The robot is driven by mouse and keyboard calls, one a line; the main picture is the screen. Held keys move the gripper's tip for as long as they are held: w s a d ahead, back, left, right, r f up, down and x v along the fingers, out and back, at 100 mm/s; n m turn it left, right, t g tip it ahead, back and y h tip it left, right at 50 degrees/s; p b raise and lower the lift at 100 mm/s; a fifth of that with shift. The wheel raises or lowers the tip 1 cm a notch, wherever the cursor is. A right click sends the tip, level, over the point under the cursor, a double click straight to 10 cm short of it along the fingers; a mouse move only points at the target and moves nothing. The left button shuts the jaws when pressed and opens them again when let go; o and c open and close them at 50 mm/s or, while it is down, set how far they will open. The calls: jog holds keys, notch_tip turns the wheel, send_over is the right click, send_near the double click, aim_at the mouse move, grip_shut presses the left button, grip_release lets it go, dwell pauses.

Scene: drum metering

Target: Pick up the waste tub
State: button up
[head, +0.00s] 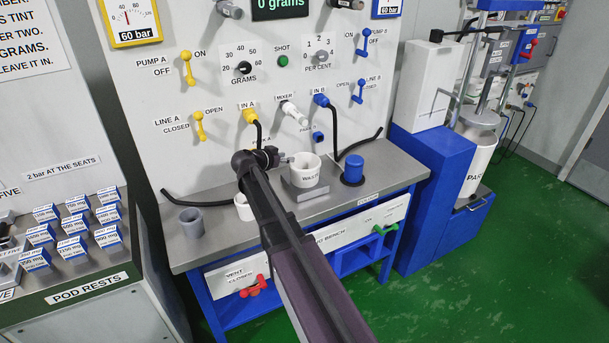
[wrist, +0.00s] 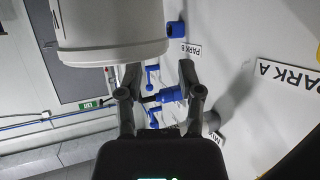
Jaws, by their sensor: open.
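The waste tub (head: 304,172) is a white, round, open-topped tub with a small dark label that is hard to read. It stands upright on a low grey block (head: 307,193) on the bench. My gripper (head: 284,157) is open and empty, just left of the tub near rim height in the head view. In the wrist view the fingers (wrist: 157,82) point up the picture with nothing between them. A large white tub (wrist: 112,28), apparently the same one, fills the top left there, beyond and left of the fingertips. Any contact cannot be told.
My arm crosses the bench and partly hides a second white cup (head: 243,207). A grey cup (head: 190,222) stands at the left end. A blue cylinder (head: 354,170) stands right of the tub. Black hoses hang from the panel (head: 225,95) behind. The bench's front right is clear.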

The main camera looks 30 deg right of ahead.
jog(key=shift+b+x, duration=1.15)
jog(key=shift+x, duration=1.45)
jog(key=shift+a, duration=0.1)
grip_shut()
